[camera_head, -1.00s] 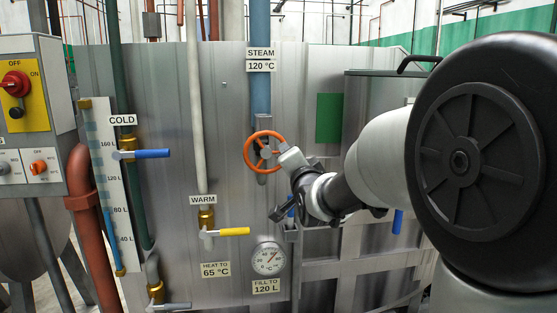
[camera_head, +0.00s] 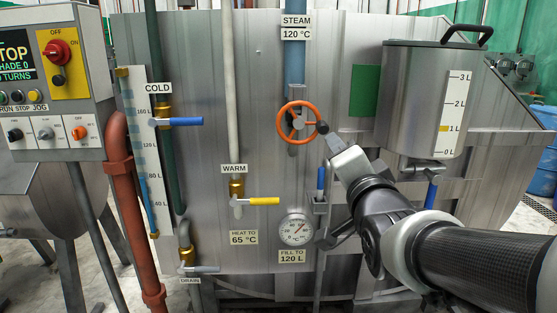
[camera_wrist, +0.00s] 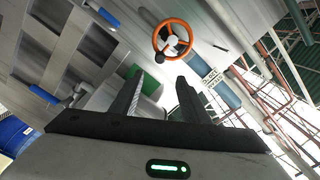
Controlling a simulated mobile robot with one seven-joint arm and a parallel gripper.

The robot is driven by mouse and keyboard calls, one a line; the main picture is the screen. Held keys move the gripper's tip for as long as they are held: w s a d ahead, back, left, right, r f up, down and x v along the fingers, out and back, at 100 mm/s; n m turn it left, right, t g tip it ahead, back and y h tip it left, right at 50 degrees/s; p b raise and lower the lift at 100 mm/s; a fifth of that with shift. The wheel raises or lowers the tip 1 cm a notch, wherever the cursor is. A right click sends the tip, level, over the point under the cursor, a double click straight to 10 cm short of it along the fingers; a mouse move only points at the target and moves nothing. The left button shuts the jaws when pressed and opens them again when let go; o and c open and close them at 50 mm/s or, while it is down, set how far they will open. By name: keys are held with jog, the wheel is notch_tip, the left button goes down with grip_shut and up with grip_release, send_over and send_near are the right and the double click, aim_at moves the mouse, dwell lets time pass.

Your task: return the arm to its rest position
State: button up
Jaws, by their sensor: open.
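My arm reaches in from the lower right of the head view. My gripper (camera_head: 334,143) is at its end, just below and right of the orange steam handwheel (camera_head: 297,121) on the blue pipe. In the wrist view my gripper (camera_wrist: 160,78) shows two dark fingers spread apart with nothing between them. The orange handwheel (camera_wrist: 173,39) with its black knob lies beyond the fingertips there, apart from them as far as I can tell.
A control box (camera_head: 55,75) stands at the left. Blue (camera_head: 187,122) and yellow (camera_head: 263,201) valve levers stick out from the panel. A dosing tank (camera_head: 408,100) is at the right, near my arm. Blue barrels (camera_head: 545,165) stand at the far right.

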jog(key=shift+s, duration=0.45)
jog(key=s+f+n+g, duration=1.15)
jog(key=s+f, duration=0.35)
jog(key=s, duration=0.3)
notch_tip(320, 180, up, 25)
jog(key=s+p, duration=0.1)
jog(key=p, duration=2.3)
jog(key=shift+s+a+f+g+p, duration=0.2)
jog(key=shift+s+a+g+p, duration=0.1)
jog(key=shift+g, duration=0.15)
